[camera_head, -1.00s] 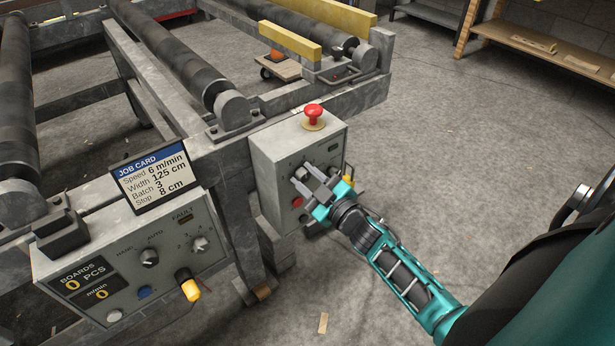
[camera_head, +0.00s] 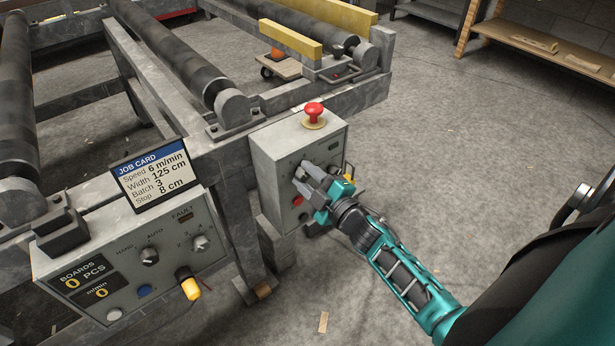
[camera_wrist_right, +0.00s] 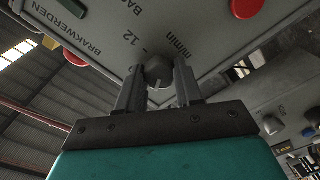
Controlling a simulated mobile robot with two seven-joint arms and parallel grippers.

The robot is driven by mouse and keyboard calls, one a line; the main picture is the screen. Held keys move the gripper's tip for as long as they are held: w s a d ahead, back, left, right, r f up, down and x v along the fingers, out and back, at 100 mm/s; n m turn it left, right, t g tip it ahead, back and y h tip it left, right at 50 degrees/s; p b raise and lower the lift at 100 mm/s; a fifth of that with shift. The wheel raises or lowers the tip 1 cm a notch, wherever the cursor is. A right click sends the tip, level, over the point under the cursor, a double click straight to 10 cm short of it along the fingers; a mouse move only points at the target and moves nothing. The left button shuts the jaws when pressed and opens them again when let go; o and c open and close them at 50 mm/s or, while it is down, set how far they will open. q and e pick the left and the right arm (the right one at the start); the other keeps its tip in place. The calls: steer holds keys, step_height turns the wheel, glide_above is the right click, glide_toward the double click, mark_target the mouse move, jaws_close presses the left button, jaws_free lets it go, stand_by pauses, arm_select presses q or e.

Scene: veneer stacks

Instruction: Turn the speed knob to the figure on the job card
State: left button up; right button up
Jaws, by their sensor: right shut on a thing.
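The job card (camera_head: 154,177) stands on the left control box and reads speed 6 m/min, width 125 cm, batch 3, stop 8 cm. My right gripper (camera_head: 302,171) is at the front face of a grey box (camera_head: 276,157) on the machine's corner. In the right wrist view the grey speed knob (camera_wrist_right: 158,72) sits between the fingers of my right gripper (camera_wrist_right: 158,82), which is shut on it. A "12" and "m/min" show on the panel near it; the knob's pointer and the 6 cannot be made out. My left gripper is not in view.
A red mushroom button (camera_head: 314,112) tops the grey box, and a red button (camera_head: 298,201) is below the gripper. The left control box (camera_head: 130,262) has two knobs, a yellow-tipped lever (camera_head: 189,287) and displays reading 0.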

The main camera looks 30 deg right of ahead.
steer(key=o, duration=1)
steer(key=shift+o, duration=0.2)
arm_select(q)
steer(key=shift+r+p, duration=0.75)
arm_select(e)
steer(key=s, duration=1.3)
steer(key=shift+d, duration=0.45)
steer(key=shift+w, duration=0.1)
arm_select(q)
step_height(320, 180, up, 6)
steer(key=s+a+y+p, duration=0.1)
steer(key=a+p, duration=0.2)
steer(key=p, duration=0.7)
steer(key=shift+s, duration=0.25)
arm_select(e)
steer(key=s+a+r+m+g, duration=0.1)
steer(key=a+m+g, duration=0.1)
steer(key=a+m, duration=0.1)
steer(key=s+a+r+m+g, duration=0.1)
steer(key=s+a+m+g, duration=0.1)
steer(key=a, duration=0.4)
steer(key=s+a+r+m+g+y, duration=0.1)
steer(key=a+m+g, duration=0.2)
steer(key=a+m, duration=0.1)
steer(key=shift+s+a, duration=0.15)
steer(key=shift+s, duration=0.25)
